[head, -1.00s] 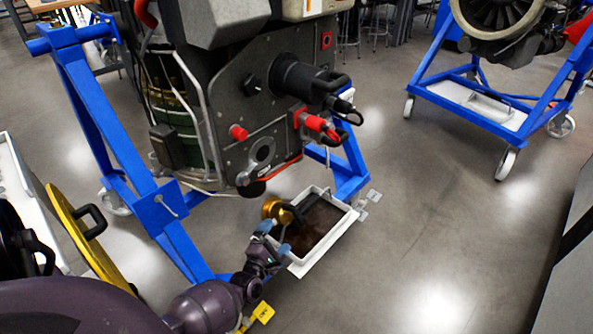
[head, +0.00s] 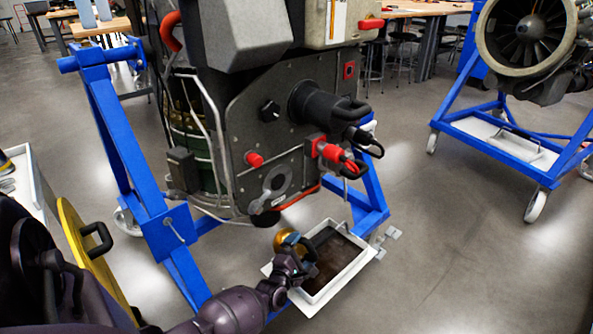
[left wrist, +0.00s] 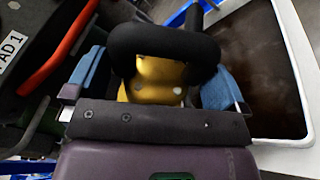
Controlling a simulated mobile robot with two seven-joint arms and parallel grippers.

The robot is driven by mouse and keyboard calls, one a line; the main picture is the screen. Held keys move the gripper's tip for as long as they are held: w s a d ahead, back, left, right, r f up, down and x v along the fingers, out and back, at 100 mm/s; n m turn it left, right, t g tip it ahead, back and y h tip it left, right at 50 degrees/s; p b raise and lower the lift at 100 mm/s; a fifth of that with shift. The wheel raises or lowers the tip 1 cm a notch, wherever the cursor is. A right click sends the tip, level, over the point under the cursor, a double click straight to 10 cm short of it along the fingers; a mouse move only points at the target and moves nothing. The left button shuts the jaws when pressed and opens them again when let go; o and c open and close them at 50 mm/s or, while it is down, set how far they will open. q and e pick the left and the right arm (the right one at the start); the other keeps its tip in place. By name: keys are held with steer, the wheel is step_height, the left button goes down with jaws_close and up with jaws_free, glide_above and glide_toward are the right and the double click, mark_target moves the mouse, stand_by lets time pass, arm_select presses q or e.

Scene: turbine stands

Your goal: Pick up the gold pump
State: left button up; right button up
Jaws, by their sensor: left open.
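The gold pump (head: 287,237) sits at the left side of a white drip tray (head: 361,262), below the dark engine. In the left wrist view, the gold pump (left wrist: 155,80) shows with a thick black looped handle (left wrist: 165,42) across its top. My left gripper (head: 296,249) is at the pump and partly covers it. In the left wrist view, its blue fingers (left wrist: 153,84) are open, one on each side of the pump and handle. I cannot tell whether they touch it. My right gripper is not in view.
The engine (head: 260,130) hangs in a blue stand (head: 125,150) just above and behind the pump. A yellow disc with a black handle (head: 85,250) is at the left. A second turbine stand (head: 500,150) stands at the right. The floor between is clear.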

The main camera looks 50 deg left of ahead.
arm_select(q)
steer(key=shift+w+a+f, duration=0.15)
steer(key=shift+w+a, duration=0.05)
steer(key=shift+w, duration=0.45)
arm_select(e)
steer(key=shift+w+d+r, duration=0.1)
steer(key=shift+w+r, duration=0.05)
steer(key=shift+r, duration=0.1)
arm_select(q)
steer(key=c, duration=1)
steer(key=shift+w+r, duration=0.1)
steer(key=shift+r, duration=0.1)
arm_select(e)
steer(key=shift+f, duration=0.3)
